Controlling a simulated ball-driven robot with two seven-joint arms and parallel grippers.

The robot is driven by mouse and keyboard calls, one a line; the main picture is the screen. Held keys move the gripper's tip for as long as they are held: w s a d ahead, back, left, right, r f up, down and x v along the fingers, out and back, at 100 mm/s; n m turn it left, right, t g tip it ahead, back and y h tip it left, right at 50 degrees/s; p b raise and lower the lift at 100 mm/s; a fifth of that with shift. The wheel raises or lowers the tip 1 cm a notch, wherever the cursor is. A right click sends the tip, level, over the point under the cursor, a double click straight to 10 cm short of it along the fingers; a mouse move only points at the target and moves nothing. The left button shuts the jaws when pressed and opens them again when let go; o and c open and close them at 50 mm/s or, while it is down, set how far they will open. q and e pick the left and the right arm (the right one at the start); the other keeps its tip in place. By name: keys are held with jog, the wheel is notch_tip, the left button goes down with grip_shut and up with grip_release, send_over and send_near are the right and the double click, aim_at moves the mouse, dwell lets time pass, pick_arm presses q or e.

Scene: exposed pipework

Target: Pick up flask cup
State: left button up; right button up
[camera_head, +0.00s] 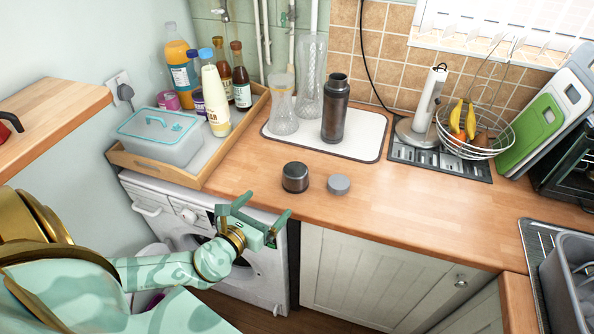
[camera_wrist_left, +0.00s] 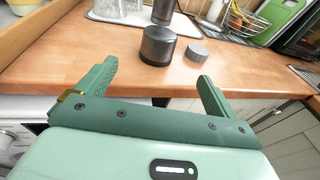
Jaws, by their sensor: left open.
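The flask cup (camera_head: 295,177), dark with a metallic band, stands on the wooden worktop near its front edge. It also shows in the left wrist view (camera_wrist_left: 157,48), ahead of the fingers and between them. A small grey round lid (camera_head: 338,185) lies just right of it, also in the left wrist view (camera_wrist_left: 197,53). The dark flask (camera_head: 335,110) stands upright behind them on a white mat. My left gripper (camera_head: 264,206) is open and empty, in front of the worktop edge, left of and nearer than the cup. My right gripper is not in view.
A wooden tray (camera_head: 152,165) with bottles and a lidded box stands at left. Glass vessels share the white mat (camera_head: 374,134) with the flask. A paper-towel holder (camera_head: 430,105) and fruit basket (camera_head: 478,135) stand at right.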

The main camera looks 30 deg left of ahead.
pick_arm(q)
jog(key=b, duration=0.1)
send_near(295, 171)
jog(key=w+f, duration=0.1)
jog(key=w, duration=0.2)
jog(key=w+f, duration=0.1)
jog(key=shift+w+a+f, duration=0.15)
jog(key=shift+w+f, duration=0.05)
jog(key=shift+f, duration=0.1)
jog(key=w, duration=0.4)
jog(key=w+b, duration=0.1)
jog(key=w, duration=0.1)
jog(key=shift+w+a+f, duration=0.15)
jog(key=shift+a+f, duration=0.05)
jog(key=shift+f, duration=0.15)
jog(key=c, duration=1)
